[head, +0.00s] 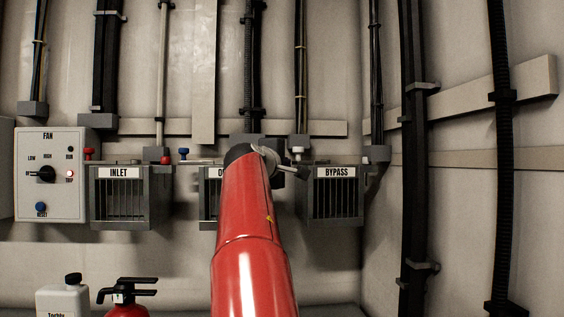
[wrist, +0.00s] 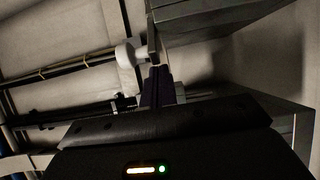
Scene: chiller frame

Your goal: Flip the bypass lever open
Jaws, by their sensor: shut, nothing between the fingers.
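The bypass box (head: 332,200) is a dark grey slatted housing labelled BYPASS on the back wall, right of my red arm. A pale knob (head: 297,151) stands at its top left edge, just above my gripper (head: 302,173). In the wrist view a white knob (wrist: 127,56) on a dark lever bar (wrist: 152,42) sits right by the tips of my gripper (wrist: 157,72). The fingers are together with nothing between them. I cannot tell whether they touch the lever. The lever's full length is not clear in the head view.
An inlet box (head: 118,205) with red knobs stands at left, and a middle box (head: 208,190) with a blue knob (head: 183,151) is partly behind my arm. A fan panel (head: 48,190) is far left. A white jug (head: 62,302) and red extinguisher (head: 126,295) stand below. Pipes line the walls.

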